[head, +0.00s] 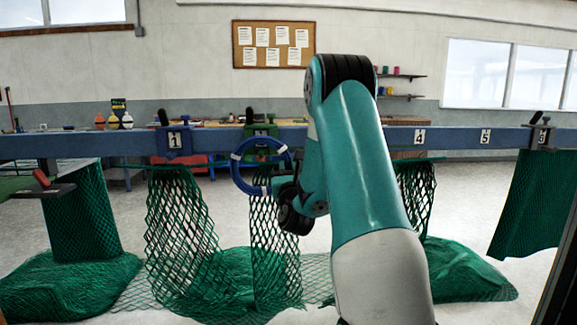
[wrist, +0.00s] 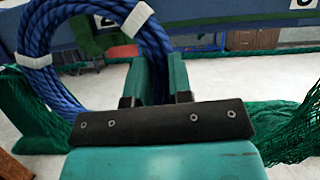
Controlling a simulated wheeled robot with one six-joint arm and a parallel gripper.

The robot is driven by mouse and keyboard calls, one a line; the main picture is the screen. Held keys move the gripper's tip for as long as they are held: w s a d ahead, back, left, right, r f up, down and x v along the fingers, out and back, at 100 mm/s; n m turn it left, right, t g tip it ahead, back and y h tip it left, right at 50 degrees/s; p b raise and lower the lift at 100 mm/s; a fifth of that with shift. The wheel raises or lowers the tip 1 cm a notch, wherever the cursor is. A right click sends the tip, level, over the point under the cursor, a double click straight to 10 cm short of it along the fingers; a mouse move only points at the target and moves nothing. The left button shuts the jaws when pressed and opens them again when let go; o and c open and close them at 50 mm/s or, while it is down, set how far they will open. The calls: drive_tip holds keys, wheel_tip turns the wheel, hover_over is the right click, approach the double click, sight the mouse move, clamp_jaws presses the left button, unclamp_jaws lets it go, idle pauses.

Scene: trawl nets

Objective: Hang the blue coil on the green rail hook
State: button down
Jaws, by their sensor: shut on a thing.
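The blue coil (head: 236,176) is a ring of blue rope with white bands, held upright in front of the rail. In the wrist view the coil (wrist: 41,86) fills the upper left. My gripper (head: 281,182) is shut on the coil's right side; in the wrist view its green fingers (wrist: 160,68) stand beside the rope, and the exact grip is partly hidden. The green rail hook (head: 264,129) is on the blue rail at plate 2, behind the coil's upper part. In the wrist view the green hook (wrist: 86,37) shows through the coil's opening. I cannot tell whether they touch.
The blue rail (head: 455,137) runs across the view, with a dark clamp by plate 1 (head: 174,140) and another at the right (head: 541,137). Green nets (head: 180,225) hang below and heap on the floor. A green net (wrist: 298,125) also lies right of my gripper.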

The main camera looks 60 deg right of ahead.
drive_tip(key=shift+w+d+r+p, duration=0.1)
drive_tip(key=shift+w+d+p, duration=0.6)
drive_tip(key=shift+d, duration=0.1)
drive_tip(key=shift+d+f, duration=0.15)
drive_tip(key=shift+f, duration=0.1)
wheel_tip(320, 180, down, 2)
drive_tip(key=b, duration=0.2)
drive_tip(key=shift+w+b, duration=0.1)
drive_tip(key=shift+b, duration=0.25)
drive_tip(key=c, duration=0.9)
unclamp_jaws()
drive_tip(key=shift+c, duration=0.2)
drive_tip(key=shift+f, duration=0.1)
